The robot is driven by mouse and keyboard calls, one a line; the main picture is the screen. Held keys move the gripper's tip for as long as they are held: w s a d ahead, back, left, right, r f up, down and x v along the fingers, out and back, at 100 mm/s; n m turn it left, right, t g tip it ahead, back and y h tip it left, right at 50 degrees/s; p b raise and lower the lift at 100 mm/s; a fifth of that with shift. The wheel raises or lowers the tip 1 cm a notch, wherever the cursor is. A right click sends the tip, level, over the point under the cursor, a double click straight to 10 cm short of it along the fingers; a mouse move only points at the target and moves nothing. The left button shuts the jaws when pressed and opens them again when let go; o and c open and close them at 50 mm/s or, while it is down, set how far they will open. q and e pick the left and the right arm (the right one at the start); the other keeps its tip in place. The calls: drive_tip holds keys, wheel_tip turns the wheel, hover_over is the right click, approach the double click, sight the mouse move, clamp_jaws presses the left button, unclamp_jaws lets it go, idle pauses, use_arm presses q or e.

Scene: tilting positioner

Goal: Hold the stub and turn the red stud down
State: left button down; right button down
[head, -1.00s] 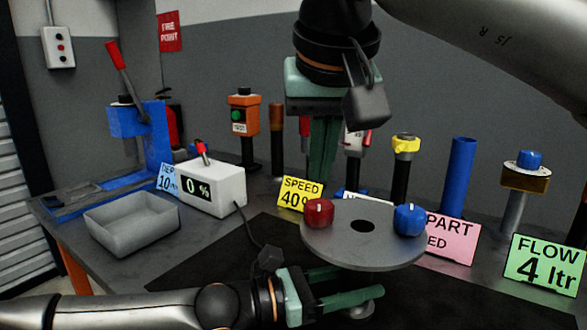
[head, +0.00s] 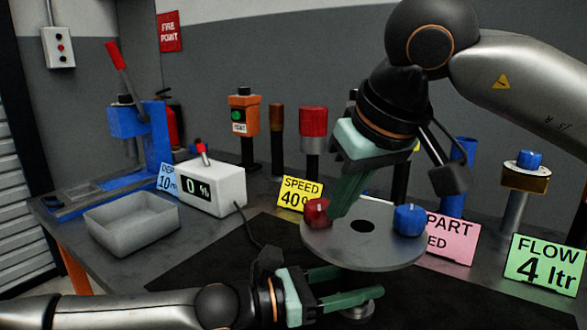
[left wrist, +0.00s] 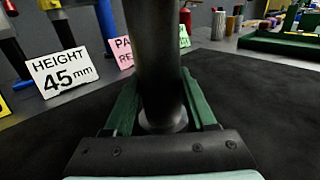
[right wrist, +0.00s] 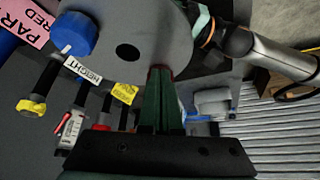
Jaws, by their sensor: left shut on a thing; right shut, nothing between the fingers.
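The grey disc (head: 385,255) has a hole in it and lies roughly level. It carries the red stud (head: 317,211) at its left and the blue stud (head: 410,220) at its right. My left gripper (head: 362,284) is under the disc, its fingers on either side of the dark upright stub (left wrist: 160,60) in the left wrist view. The disc hides most of the stub in the head view. My right gripper (head: 335,213) points down, shut and empty, its tips right beside the red stud. In the right wrist view those fingers hide nearly all of the red stud; contact is unclear.
A white box reading 0 % (head: 213,190) and a grey tray (head: 132,227) stand at the left. Label cards, such as the yellow SPEED card (head: 300,193) and green FLOW card (head: 545,265), and several posts stand behind. The black mat (head: 215,265) is largely clear.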

drive_tip(key=shift+f, duration=0.4)
drive_tip(key=shift+w+a, duration=0.15)
drive_tip(key=shift+w, duration=0.15)
idle(0.5)
use_arm(q)
drive_tip(key=shift+r, duration=0.1)
use_arm(e)
drive_tip(key=shift+s+a, duration=0.1)
drive_tip(key=shift+a, duration=0.15)
drive_tip(key=shift+s+d+r, duration=0.15)
drive_tip(key=shift+s, duration=0.2)
idle(0.3)
wheel_tip(320, 180, up, 6)
drive_tip(key=shift+f, duration=0.1)
idle(0.4)
use_arm(q)
drive_tip(key=c, duration=0.6)
unclamp_jaws()
drive_tip(key=shift+r, duration=0.2)
drive_tip(key=o, duration=0.5)
drive_tip(key=shift+f, duration=0.2)
use_arm(e)
drive_tip(key=shift+d, duration=0.1)
